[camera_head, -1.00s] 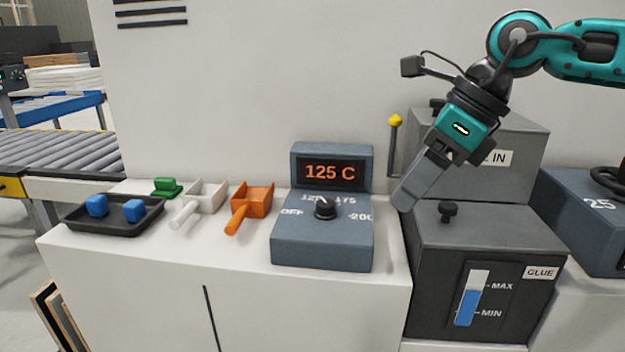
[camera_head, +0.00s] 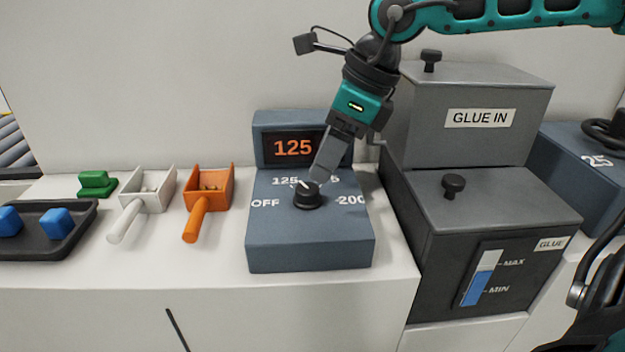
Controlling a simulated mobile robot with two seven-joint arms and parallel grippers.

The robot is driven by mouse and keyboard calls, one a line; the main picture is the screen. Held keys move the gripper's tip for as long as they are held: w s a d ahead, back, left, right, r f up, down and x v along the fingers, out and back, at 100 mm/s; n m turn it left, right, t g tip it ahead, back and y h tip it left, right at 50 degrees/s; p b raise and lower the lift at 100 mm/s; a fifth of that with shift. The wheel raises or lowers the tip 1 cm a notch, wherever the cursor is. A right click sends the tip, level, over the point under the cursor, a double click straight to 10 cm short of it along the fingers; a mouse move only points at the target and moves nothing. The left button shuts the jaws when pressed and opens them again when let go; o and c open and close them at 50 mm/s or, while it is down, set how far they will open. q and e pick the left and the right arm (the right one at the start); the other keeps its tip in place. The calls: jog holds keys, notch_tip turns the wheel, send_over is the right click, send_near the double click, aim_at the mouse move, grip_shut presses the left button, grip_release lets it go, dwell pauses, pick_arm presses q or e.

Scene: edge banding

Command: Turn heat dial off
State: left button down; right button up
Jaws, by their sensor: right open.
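The heat dial (camera_head: 308,196) is a black knob on the sloped top of a blue-grey control box (camera_head: 310,250). Its white pointer line is aimed up and left, near the 125 mark. OFF is printed at the left of the dial and 200 at the right. The display (camera_head: 293,148) behind it shows 125 in orange, partly covered by my gripper. My right gripper (camera_head: 322,178) is open and points down at the dial, its fingertips just above and behind the knob. I cannot tell whether they touch it. My left gripper is not in view.
An orange scoop (camera_head: 208,190) and a white scoop (camera_head: 150,192) lie left of the box. A green block (camera_head: 97,184) and a black tray (camera_head: 62,240) with blue blocks are farther left. The grey glue unit (camera_head: 480,235) stands close on the right.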

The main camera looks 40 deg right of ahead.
aim_at(309, 188)
jog(key=x, duration=0.6)
jog(key=shift+r, duration=0.1)
jog(key=c, duration=1.1)
